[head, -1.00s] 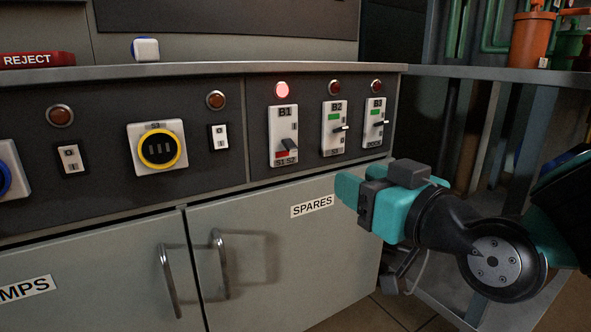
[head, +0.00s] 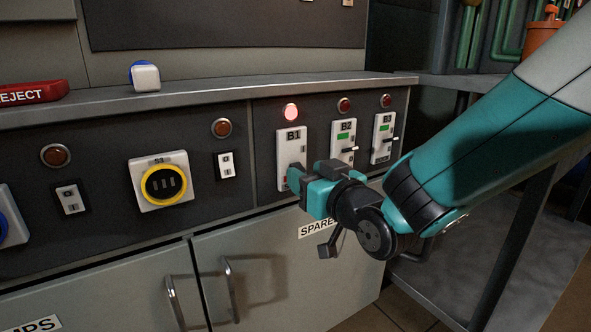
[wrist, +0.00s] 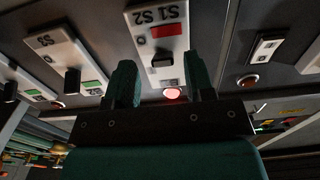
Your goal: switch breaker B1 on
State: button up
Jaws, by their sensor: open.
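Breaker B1 (head: 290,155) is a white plate on the dark panel, under a glowing red lamp (head: 291,112). In the wrist view, B1 (wrist: 143,32) appears upside down, with its "S1 S2" label and red window (wrist: 170,31).
Breakers B2 (head: 342,155) and B3 (head: 382,150) are close to the right, with green windows and protruding levers. A yellow-ringed rotary switch (head: 166,184) and a small rocker switch (head: 225,166) are to the left. A metal ledge (head: 215,98) runs above the panel.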

aim_at(297, 165)
jog(key=shift+a, duration=0.15)
grip_shut()
jog(key=r+g+p, duration=0.1)
jog(key=p, duration=0.4)
jog(key=shift+r+h, duration=0.35)
jog(key=shift+h, duration=0.05)
jog(key=r+g+h+p, duration=0.1)
jog(key=g+p, duration=0.1)
jog(key=p, duration=0.4)
jog(key=shift+r, duration=0.2)
jog(key=g+p, duration=0.1)
jog(key=p, duration=0.2)
jog(key=g+h+p, duration=0.1)
jog(key=p, duration=0.2)
jog(key=r+g+h+p, duration=0.1)
jog(key=p, duration=0.3)
jog(key=shift+w+a+g, duration=0.15)
jog(key=shift+g, duration=0.15)
jog(key=g+h+p, duration=0.1)
jog(key=p, duration=0.2)
jog(key=shift+w+a+r, duration=0.1)
jog(key=shift+w, duration=0.05)
jog(key=shift+w+g+h+p, duration=0.1)
jog(key=shift+g+h+p, duration=0.3)
jog(key=shift+p, duration=0.2)
